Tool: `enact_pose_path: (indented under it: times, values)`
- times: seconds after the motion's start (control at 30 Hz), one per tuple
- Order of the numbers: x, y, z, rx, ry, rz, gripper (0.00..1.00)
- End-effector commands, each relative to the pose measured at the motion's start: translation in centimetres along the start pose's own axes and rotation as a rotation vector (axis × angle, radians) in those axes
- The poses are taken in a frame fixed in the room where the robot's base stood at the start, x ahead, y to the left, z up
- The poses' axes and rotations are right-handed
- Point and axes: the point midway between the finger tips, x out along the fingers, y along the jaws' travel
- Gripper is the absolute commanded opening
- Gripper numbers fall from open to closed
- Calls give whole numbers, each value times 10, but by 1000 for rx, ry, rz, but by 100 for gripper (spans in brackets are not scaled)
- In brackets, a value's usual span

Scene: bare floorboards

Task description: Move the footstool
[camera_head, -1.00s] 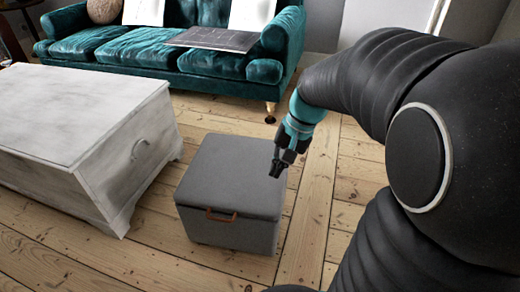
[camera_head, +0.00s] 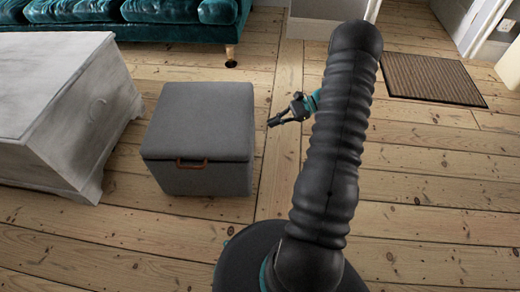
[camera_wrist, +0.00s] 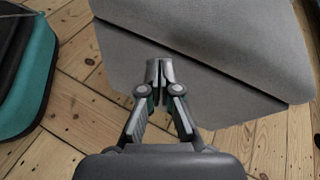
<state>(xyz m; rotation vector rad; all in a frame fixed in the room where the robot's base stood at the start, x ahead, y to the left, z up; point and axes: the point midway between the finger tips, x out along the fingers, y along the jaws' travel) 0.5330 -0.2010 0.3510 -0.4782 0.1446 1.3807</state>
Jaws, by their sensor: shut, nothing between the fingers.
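The footstool (camera_head: 200,135) is a grey fabric cube with a lid and a small brown handle on its front face. It stands on the floorboards in the middle left of the head view. My gripper (camera_head: 271,122) is just to the right of the footstool, at about the height of its upper side, with its fingers pointing left toward it. In the wrist view my gripper (camera_wrist: 159,66) is shut and empty, its fingertips in front of the footstool's grey side (camera_wrist: 215,85). I cannot tell whether they touch it.
A whitewashed wooden chest (camera_head: 62,110) stands close to the left of the footstool. A teal velvet sofa (camera_head: 140,12) is behind. A brown doormat (camera_head: 432,80) lies at the back right. Bare floor is free in front and to the right.

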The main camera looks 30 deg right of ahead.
Motion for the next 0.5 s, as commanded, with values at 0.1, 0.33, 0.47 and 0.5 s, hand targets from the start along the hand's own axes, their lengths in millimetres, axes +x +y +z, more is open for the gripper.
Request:
enact_pose_path:
  times: [0.1, 0.33, 0.47, 0.5]
  values:
    - [-4, 14, -52, 96, -82, -102, 0]
    - [-8, 45, -134, 240, -222, -293, 0]
    - [-8, 62, -165, 293, -278, -375, 0]
    - [-8, 66, -172, 305, -291, -394, 0]
